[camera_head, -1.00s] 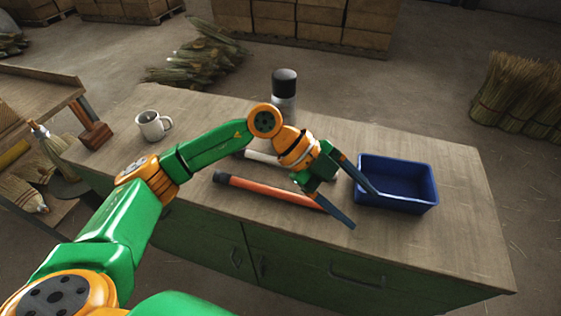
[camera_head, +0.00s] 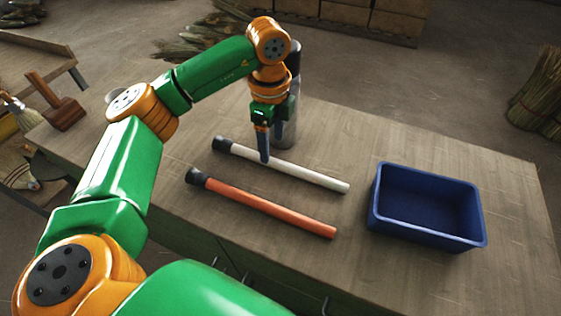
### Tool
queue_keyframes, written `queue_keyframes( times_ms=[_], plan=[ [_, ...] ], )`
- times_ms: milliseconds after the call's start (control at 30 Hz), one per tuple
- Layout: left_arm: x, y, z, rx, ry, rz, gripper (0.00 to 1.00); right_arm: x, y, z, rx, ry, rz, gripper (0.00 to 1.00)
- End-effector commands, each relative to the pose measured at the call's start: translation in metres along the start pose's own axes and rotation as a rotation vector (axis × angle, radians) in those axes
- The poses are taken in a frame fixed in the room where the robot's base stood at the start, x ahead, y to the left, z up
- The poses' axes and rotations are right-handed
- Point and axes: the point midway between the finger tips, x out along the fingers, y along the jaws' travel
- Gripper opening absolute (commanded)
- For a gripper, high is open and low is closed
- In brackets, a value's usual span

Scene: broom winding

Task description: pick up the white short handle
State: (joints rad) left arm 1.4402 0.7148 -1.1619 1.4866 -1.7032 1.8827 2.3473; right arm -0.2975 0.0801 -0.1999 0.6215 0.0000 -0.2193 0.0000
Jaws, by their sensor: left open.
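The white short handle (camera_head: 308,175) lies on the workbench, with a dark end cap at its upper left end. An orange handle (camera_head: 270,208) with a dark cap lies roughly parallel in front of it. My left gripper (camera_head: 267,150) is open and points down over the white handle, between its middle and its capped end. A finger overlaps the handle in the picture; I cannot tell whether it touches. The handle is not visibly lifted. My right gripper is not in view.
A blue bin (camera_head: 428,208) stands on the workbench (camera_head: 400,135) to the right of the handles. A grey cylindrical container (camera_head: 286,128) stands just behind my left gripper. A wooden block (camera_head: 62,113) is at the left. Bare bench lies behind the bin.

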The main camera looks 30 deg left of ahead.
Motion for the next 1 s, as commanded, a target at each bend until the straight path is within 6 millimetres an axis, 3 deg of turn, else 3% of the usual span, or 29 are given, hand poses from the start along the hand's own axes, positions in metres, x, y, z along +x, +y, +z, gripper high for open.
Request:
queue_keyframes(
  times_ms=[267, 400, 600, 667, 900, 1000],
  plan=[
    [0.040, -0.006, 0.004, -0.001, -0.002, 0.007, 0.74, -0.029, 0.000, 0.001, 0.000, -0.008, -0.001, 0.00],
    [0.063, -0.007, 0.003, 0.002, 0.000, 0.004, 0.74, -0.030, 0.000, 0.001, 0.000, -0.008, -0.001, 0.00],
    [0.067, -0.007, 0.003, 0.003, 0.001, 0.001, 0.74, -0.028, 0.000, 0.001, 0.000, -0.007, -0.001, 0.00],
    [0.067, -0.007, 0.003, 0.003, 0.001, 0.001, 0.63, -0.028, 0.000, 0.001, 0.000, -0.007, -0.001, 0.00],
    [0.067, -0.007, 0.003, 0.003, 0.001, 0.002, 0.00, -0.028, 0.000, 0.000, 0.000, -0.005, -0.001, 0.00],
    [0.067, -0.007, 0.003, 0.003, 0.001, 0.001, 0.00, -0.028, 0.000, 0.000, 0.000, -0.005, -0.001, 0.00]
  ],
)
